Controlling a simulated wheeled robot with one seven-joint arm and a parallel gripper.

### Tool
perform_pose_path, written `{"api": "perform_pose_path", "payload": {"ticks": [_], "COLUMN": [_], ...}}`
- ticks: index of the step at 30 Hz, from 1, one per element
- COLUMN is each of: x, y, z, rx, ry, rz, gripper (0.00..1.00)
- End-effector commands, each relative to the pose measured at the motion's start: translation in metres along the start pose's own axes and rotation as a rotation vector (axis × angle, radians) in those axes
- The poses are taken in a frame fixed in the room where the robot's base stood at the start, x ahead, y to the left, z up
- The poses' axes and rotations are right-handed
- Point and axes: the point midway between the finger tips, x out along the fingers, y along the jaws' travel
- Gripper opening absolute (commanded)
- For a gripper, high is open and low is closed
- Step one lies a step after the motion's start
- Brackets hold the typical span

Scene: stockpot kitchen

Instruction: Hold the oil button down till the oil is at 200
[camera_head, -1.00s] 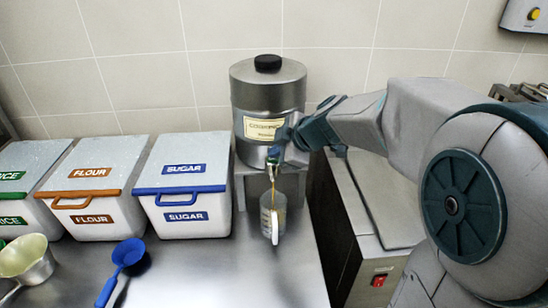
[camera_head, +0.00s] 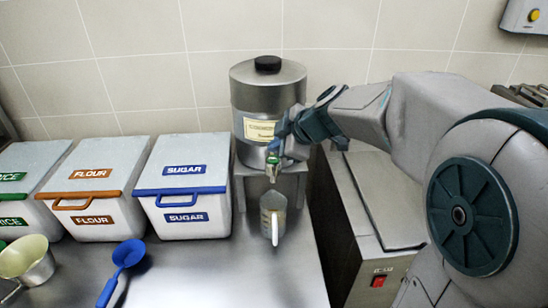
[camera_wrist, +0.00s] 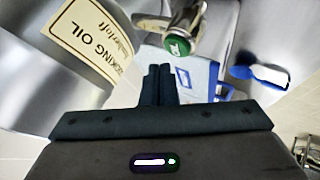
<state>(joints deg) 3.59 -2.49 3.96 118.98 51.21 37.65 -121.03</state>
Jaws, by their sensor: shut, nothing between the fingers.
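The steel oil dispenser (camera_head: 268,92) stands at the back with a cream "COOKING OIL" label, which also shows in the wrist view (camera_wrist: 88,38). Its tap has a green button (camera_wrist: 177,46), small beside my gripper in the head view (camera_head: 272,160). A clear measuring jug (camera_head: 268,205) with a white handle stands upright under the spout. It looks tinted with oil, but its level marks are too small to read. No oil stream shows. My gripper (camera_wrist: 157,72) is shut and empty, its fingertips close to the button and seemingly just off it.
White bins for sugar (camera_head: 185,178), flour (camera_head: 95,182) and rice (camera_head: 15,190) line the wall at left. A steel appliance (camera_head: 375,255) with a red switch stands right of the counter.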

Motion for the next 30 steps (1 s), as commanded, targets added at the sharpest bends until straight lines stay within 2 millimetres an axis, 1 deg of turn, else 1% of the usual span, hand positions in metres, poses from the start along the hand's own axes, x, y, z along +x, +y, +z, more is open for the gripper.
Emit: {"api": "perform_pose_path", "payload": {"ticks": [1, 6, 13, 30], "x": [-0.005, -0.017, -0.03, -0.033], "y": [0.004, 0.013, 0.022, 0.021], "z": [-0.004, -0.013, -0.022, -0.022], "rx": [-0.001, -0.001, -0.002, 0.011], "ry": [0.001, 0.0, 0.0, -0.004], "rz": [0.002, 0.002, 0.0, -0.003], "gripper": [0.0, 0.0, 0.0, 0.0]}}
